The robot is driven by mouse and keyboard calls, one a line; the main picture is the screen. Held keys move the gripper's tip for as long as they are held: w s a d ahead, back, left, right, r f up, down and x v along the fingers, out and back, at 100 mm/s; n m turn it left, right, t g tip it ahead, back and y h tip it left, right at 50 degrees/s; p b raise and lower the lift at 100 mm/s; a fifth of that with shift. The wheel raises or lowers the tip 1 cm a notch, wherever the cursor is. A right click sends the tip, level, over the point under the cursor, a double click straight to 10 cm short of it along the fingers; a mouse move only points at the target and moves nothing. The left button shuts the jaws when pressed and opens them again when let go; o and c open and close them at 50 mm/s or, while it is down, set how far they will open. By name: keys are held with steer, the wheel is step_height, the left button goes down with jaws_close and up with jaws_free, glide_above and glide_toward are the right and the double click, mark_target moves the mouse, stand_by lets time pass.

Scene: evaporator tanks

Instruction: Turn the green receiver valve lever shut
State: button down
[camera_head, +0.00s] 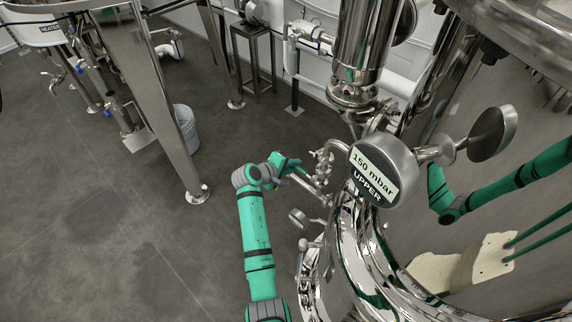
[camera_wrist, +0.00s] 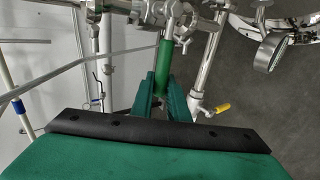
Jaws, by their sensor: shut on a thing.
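The green receiver valve lever (camera_wrist: 165,62) shows in the wrist view as a green sleeve at top centre, running up to a metal valve fitting (camera_wrist: 160,14). My gripper (camera_wrist: 163,88) is shut on the lower end of this lever, with one green finger on each side. In the head view my gripper (camera_head: 290,166) is at the end of my green arm, beside the small pipework (camera_head: 320,168) left of the steel vessel. A short green piece of the lever (camera_head: 302,171) shows there; the rest is hidden by my gripper or too small to tell.
A round gauge marked "150 mbar UPPER" (camera_head: 373,172) stands right of my gripper. The shiny vessel (camera_head: 350,260) fills the right side. A yellow-handled valve (camera_wrist: 221,107) is close on the right in the wrist view. A white bucket (camera_head: 186,128) stands left; open floor lies left of my arm.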

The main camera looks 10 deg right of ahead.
steer(key=shift+a+f, duration=0.1)
steer(key=shift+f, duration=0.05)
steer(key=c, duration=2)
jaws_free()
steer(key=shift+s, duration=0.1)
steer(key=v, duration=1)
steer(key=shift+s+a+r, duration=0.2)
steer(key=shift+a+r, duration=0.05)
steer(key=shift+a, duration=0.05)
